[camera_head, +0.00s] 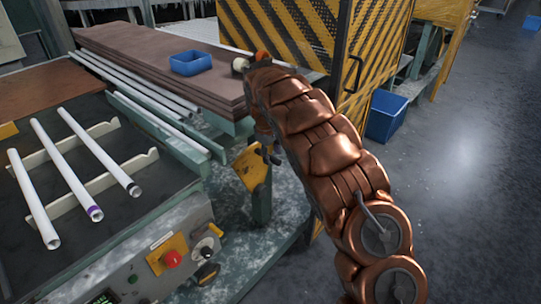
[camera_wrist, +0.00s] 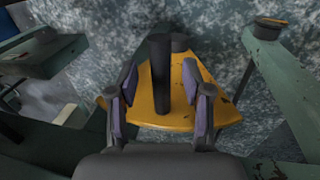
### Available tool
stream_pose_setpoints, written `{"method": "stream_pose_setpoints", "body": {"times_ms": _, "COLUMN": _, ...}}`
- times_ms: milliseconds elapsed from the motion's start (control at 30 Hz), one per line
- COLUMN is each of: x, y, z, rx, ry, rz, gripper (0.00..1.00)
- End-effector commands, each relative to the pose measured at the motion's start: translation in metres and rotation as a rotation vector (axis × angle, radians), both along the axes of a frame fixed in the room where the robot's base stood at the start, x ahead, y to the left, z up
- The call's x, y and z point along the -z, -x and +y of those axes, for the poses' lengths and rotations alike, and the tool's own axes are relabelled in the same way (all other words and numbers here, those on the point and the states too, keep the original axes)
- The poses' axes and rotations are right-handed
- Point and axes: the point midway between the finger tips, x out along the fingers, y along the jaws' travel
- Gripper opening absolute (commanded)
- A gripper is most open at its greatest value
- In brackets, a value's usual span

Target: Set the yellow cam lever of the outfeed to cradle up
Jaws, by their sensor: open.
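A yellow plate (camera_head: 250,168), which looks like the cam lever, is at the corner of the green frame, beside a green leg. In the wrist view the yellow plate (camera_wrist: 160,112) lies below my gripper, with a dark upright cylinder, seemingly its handle (camera_wrist: 160,70), at its middle. My gripper (camera_wrist: 160,68) is open, with one purple-padded finger on each side of the handle and visible gaps on both sides. In the head view my gripper (camera_head: 269,152) points down beside the plate and is small, partly hidden by my copper arm.
White tubes (camera_head: 66,165) lie on two pale notched cradles (camera_head: 95,185) at left. A control box with a red button (camera_head: 172,259) is at the front. Brown sheets and a blue bin (camera_head: 190,62) are behind. A striped yellow cabinet (camera_head: 370,50) stands right; the right floor is mostly clear.

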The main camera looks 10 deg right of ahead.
Motion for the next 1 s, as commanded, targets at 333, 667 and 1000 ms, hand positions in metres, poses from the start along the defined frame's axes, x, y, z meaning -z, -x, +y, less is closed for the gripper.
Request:
{"method": "stream_pose_setpoints", "body": {"times_ms": 333, "x": 0.0133, "y": -0.0010, "z": -0.0004, "rx": -0.003, "ry": 0.000, "rz": 0.002, "gripper": 0.50}}
{"method": "stream_pose_setpoints", "body": {"times_ms": 667, "x": 0.0131, "y": -0.0012, "z": 0.0004, "rx": -0.004, "ry": 0.000, "rz": 0.001, "gripper": 0.20}}
{"method": "stream_pose_setpoints", "body": {"times_ms": 1000, "x": 0.0132, "y": -0.0011, "z": 0.0011, "rx": -0.004, "ry": 0.000, "rz": 0.001, "gripper": 0.00}}
